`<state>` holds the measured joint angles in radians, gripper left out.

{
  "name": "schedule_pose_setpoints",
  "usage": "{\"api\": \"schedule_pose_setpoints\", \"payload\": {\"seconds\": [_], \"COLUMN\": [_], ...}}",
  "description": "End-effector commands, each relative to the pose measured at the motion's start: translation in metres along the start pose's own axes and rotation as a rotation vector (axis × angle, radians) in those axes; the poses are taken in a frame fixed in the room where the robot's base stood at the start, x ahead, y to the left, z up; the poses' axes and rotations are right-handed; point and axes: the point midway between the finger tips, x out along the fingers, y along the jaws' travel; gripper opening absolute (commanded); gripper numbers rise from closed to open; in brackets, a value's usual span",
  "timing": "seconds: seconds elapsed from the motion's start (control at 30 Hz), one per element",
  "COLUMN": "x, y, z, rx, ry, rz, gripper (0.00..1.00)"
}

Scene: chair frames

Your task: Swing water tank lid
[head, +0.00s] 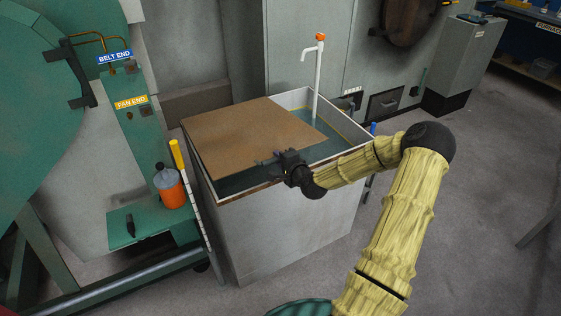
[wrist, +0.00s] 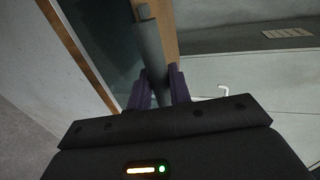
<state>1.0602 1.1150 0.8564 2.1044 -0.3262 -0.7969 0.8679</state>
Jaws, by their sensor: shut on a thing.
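The water tank lid (head: 245,132) is a flat brown board lying over the left and back part of the white tank (head: 300,230). Dark water (head: 320,148) shows along the front and right side of the opening. My gripper (head: 272,160) is at the lid's front edge, above the tank opening. In the wrist view my gripper (wrist: 160,88) has its purple fingers shut on a grey cylindrical handle (wrist: 150,48) beside the lid's brown edge (wrist: 166,25). The handle is mostly hidden by the gripper in the head view.
A white standpipe with an orange top (head: 319,70) rises from the tank's back right. A yellow-handled pole (head: 179,160) leans at the tank's left. An orange bottle (head: 169,188) stands on a green machine's shelf (head: 150,230). Open floor (head: 460,200) lies to the right.

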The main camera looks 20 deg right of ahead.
Motion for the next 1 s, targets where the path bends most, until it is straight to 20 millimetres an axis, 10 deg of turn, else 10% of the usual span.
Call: {"api": "schedule_pose_setpoints", "payload": {"seconds": [0.63,0.67,0.77,1.0], "x": [-0.001,-0.001,-0.001,-0.001], "y": [-0.065,-0.063,-0.061,-0.059], "z": [0.003,0.003,0.003,0.003], "rx": [-0.005,-0.004,-0.005,-0.003], "ry": [-0.002,-0.003,-0.003,-0.004], "rz": [-0.019,-0.019,-0.017,-0.013], "gripper": [0.00,0.26,0.45,0.45]}}
